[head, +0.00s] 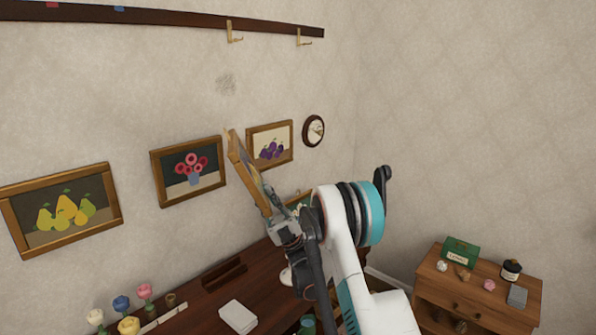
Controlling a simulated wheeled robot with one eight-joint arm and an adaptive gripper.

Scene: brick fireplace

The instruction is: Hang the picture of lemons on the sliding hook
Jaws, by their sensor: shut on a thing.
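My gripper (274,212) is shut on a wooden picture frame (236,152), held up near the wall. The frame is seen nearly edge-on and tilted, so I cannot tell what its picture shows. A dark wooden rail (160,16) runs along the top of the wall. Two brass hooks hang from it, one left (234,33) and one near the right end (304,38). The held frame is below the hooks and apart from them. Which hook slides cannot be told.
Pictures of pears (62,209), flowers (190,171) and plums (270,147) hang on the wall, beside a small round frame (313,130). A dark desk (200,312) with flowers and a white block stands below. A wooden cabinet (440,287) holding small items stands right.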

